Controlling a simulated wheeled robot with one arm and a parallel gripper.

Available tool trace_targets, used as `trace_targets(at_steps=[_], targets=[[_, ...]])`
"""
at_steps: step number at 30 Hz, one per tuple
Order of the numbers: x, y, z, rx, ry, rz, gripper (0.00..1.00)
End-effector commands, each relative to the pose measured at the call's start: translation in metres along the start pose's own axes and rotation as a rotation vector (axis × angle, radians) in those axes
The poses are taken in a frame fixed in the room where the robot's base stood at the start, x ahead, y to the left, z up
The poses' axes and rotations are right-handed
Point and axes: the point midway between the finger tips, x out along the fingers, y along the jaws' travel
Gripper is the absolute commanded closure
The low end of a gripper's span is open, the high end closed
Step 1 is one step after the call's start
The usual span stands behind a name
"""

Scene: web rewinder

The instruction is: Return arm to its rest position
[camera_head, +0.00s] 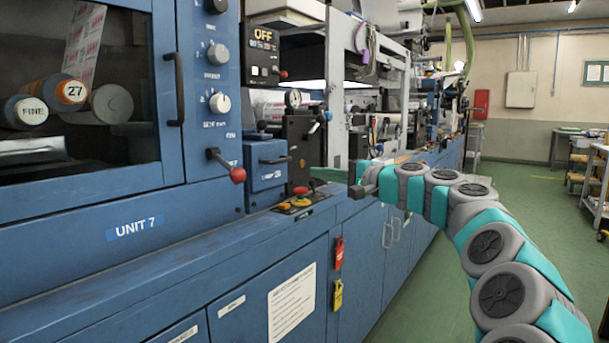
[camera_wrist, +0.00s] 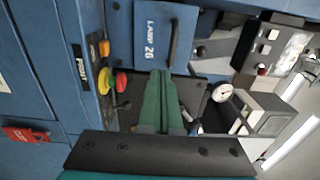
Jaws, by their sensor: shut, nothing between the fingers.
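My arm (camera_head: 493,255), grey with teal bands, reaches from the lower right toward the blue machine. My gripper (camera_head: 316,173) is at its far end, level with the machine's ledge and pointing left in the head view. In the wrist view its two green fingers (camera_wrist: 163,74) lie together, with nothing between them. They point toward a blue box with a dark handle (camera_wrist: 150,32). I cannot tell whether the fingertips touch anything.
A red button on a yellow base (camera_head: 301,191) sits on the ledge near the gripper; a red-ball lever (camera_head: 238,174) sticks out further left. A gauge (camera_wrist: 224,92) is right of the fingers in the wrist view. The green floor aisle (camera_head: 510,185) is open at right.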

Motion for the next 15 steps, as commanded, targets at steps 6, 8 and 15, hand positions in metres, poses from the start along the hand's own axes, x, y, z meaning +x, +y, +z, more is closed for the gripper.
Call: trace_targets(at_steps=[6, 8, 15], targets=[[-0.023, -0.001, 0.000, -0.001, 0.001, -0.002, 1.00], [-0.025, -0.001, 0.004, -0.004, -0.006, 0.005, 1.00], [-0.027, 0.021, 0.093, -0.094, -0.146, 0.168, 1.00]])
